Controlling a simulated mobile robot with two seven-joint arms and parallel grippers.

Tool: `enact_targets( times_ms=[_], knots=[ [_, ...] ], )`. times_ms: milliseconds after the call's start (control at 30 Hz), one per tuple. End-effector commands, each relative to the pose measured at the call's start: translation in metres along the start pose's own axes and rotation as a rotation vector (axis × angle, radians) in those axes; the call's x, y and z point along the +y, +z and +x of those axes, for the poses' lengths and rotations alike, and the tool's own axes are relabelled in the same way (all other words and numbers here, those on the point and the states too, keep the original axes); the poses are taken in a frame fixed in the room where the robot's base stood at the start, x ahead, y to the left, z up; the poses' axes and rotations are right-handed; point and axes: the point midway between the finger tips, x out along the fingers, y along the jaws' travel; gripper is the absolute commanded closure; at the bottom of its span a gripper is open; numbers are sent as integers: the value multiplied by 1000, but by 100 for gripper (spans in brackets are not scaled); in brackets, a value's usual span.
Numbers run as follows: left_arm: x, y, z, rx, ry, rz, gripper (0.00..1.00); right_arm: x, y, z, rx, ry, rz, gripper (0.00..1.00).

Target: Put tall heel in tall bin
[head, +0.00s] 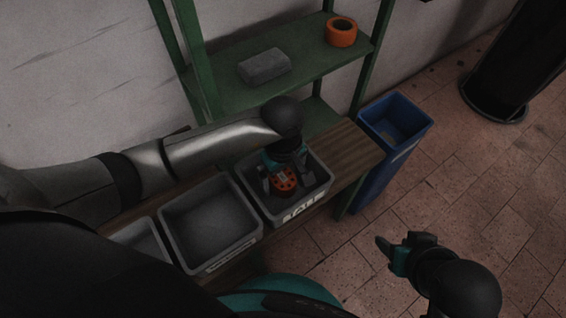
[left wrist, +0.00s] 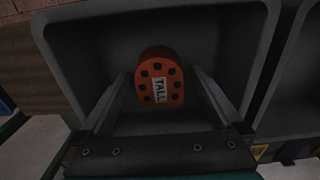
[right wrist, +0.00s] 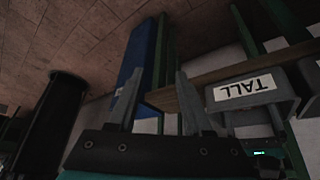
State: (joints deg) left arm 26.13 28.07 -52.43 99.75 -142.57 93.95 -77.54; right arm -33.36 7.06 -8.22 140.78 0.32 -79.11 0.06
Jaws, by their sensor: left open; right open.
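The tall heel (head: 284,181) is an orange-red block with dark holes and a white label reading TALL. It lies inside the tall bin (head: 322,200), a grey bin with a white TALL label on its front. My left gripper (head: 279,184) is open inside that bin. In the left wrist view the heel (left wrist: 160,80) sits just beyond and between the two apart fingertips (left wrist: 160,78); whether a finger touches it I cannot tell. My right gripper (head: 382,248) is open and empty over the floor, and the right wrist view shows the tall bin's label (right wrist: 246,88).
An empty grey bin (head: 170,218) stands left of the tall bin on the wooden bench (head: 352,150), with another partly hidden further left. A blue bin (head: 396,120) stands at the bench's right end. A green shelf (head: 230,65) behind holds a grey block (head: 264,66) and orange tape roll (head: 341,31).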

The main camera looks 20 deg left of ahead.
Motion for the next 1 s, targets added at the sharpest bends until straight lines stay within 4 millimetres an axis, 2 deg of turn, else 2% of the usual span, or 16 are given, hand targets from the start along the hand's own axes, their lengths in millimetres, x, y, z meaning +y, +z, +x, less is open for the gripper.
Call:
enact_targets(
  times_ms=[67, 200, 700, 1000],
  knots=[
    [0, 0, -7, 1, 2, 1, 0, 6, 1, -5, -25, 13, 5, 50],
    [0, -1, -30, 2, 2, 2, 0, 8, 11, 7, -87, 19, 9, 50],
    [1, 0, -92, 1, 2, 0, 0, 6, 46, 60, -177, 11, 6, 50],
    [0, 0, -118, 0, 0, 1, 0, 5, 65, 77, -210, 9, 5, 50]
  ],
)
